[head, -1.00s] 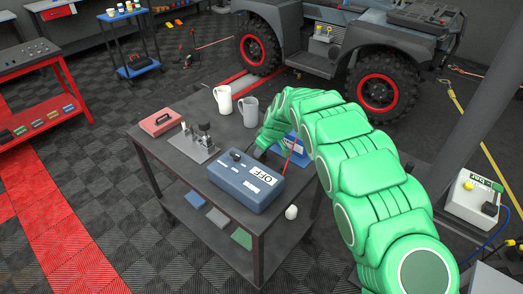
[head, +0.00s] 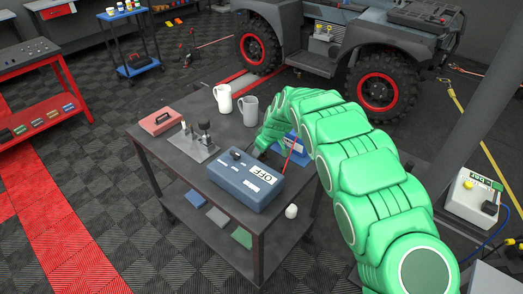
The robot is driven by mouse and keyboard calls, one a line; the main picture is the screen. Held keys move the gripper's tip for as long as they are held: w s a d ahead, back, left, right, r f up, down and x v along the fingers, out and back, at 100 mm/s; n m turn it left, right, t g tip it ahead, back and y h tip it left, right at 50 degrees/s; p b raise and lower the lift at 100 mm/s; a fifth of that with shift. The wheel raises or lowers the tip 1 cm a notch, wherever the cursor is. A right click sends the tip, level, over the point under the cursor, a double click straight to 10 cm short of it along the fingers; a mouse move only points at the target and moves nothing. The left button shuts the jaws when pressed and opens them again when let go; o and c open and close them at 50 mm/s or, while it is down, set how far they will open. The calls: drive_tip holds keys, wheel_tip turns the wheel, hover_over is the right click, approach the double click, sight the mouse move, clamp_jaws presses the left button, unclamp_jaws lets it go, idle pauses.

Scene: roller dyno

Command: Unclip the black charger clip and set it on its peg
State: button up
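The charger is a blue box (head: 245,182) with an OFF label, on the dark workbench. A blue block (head: 294,141), perhaps a battery, shows partly behind my green arm, with a thin red lead (head: 291,152) beside it. My gripper (head: 260,151) points down behind the charger, at the left of the blue block. Its fingers are small, dark and partly hidden, so I cannot tell whether they hold anything. I cannot make out the black clip for certain. A metal plate with upright dark fittings (head: 203,137) stands left of the charger; I cannot tell whether one is the peg.
A red case (head: 161,122) and two mugs, one cream (head: 223,98) and one grey (head: 250,110), stand on the bench. A white rounded object (head: 291,211) is at the bench's right edge. A vehicle (head: 345,45) stands behind. Bare bench top lies at the front left.

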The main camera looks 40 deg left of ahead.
drive_tip(key=shift+r, duration=0.1)
drive_tip(key=v, duration=0.7)
drive_tip(key=shift+d+r, duration=0.2)
idle(0.3)
idle(0.6)
drive_tip(key=w+d+r+m+t+h, duration=0.1)
drive_tip(key=d+r+m, duration=0.45)
drive_tip(key=d, duration=1.05)
drive_tip(key=w+d+r+m+h, duration=0.1)
drive_tip(key=d+r+m, duration=0.1)
drive_tip(key=d+r, duration=1)
drive_tip(key=s+d+r+m+h, duration=0.1)
drive_tip(key=s+d+m, duration=0.1)
drive_tip(key=s+d, duration=0.55)
drive_tip(key=s+d+r+m+g, duration=0.1)
drive_tip(key=s+d+m, duration=0.25)
drive_tip(key=d, duration=0.65)
drive_tip(key=s+d+r+m+h, duration=0.1)
drive_tip(key=s+d+r+m, duration=0.1)
drive_tip(key=s+d, duration=0.6)
drive_tip(key=s+d+f+m+g, duration=0.1)
drive_tip(key=s+d, duration=0.3)
drive_tip(key=s, duration=0.4)
drive_tip(key=s+d+f+m, duration=0.2)
drive_tip(key=s+d, duration=0.3)
drive_tip(key=s, duration=0.4)
drive_tip(key=shift+s+g, duration=0.25)
drive_tip(key=shift+g, duration=0.15)
